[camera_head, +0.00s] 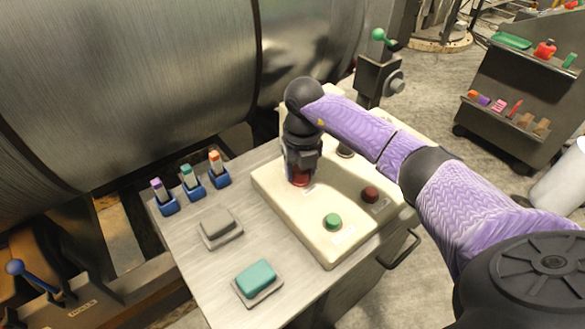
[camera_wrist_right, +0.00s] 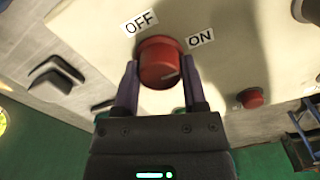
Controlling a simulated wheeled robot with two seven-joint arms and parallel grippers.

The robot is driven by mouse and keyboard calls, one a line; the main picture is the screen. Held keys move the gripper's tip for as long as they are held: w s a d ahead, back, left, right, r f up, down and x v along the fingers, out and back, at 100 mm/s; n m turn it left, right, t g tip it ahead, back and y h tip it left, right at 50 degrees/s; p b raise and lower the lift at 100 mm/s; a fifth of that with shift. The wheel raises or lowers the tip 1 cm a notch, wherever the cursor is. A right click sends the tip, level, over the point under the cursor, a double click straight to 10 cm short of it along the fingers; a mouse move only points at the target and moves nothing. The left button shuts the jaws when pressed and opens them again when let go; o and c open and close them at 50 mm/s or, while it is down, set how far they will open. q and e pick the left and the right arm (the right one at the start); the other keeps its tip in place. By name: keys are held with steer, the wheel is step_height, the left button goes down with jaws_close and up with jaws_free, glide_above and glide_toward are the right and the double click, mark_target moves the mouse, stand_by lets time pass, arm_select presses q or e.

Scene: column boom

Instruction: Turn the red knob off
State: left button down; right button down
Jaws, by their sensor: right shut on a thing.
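The red knob (camera_head: 300,178) sits on the cream control panel (camera_head: 275,205), partly hidden under my right gripper (camera_head: 301,165). In the right wrist view the red knob (camera_wrist_right: 158,58) is between the two fingers of my right gripper (camera_wrist_right: 161,82), which is shut on it. The OFF label (camera_wrist_right: 140,22) is above the knob and the ON label (camera_wrist_right: 200,38) is at its upper right. A pale mark shows on the knob's lower right side; which label it lines up with I cannot tell. My left gripper is not in view.
A green button (camera_head: 333,221) and a dark red button (camera_head: 370,194) are on the same panel. A grey rocker (camera_head: 217,224), a teal pad (camera_head: 256,276) and several small coloured switches are on the metal console to the left.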

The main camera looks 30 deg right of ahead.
steer(key=n, duration=0.3)
steer(key=shift+n, duration=0.4)
steer(key=n, duration=0.4)
steer(key=shift+n, duration=0.3)
steer(key=n, duration=0.4)
steer(key=shift+n+b, duration=0.3)
steer(key=shift+b, duration=0.05)
steer(key=shift+a+n+b, duration=0.1)
steer(key=shift+n+b, duration=0.2)
steer(key=shift+n, duration=1.8)
steer(key=shift+f, duration=0.1)
steer(key=shift+c, duration=0.6)
jaws_free()
steer(key=shift+a, duration=0.1)
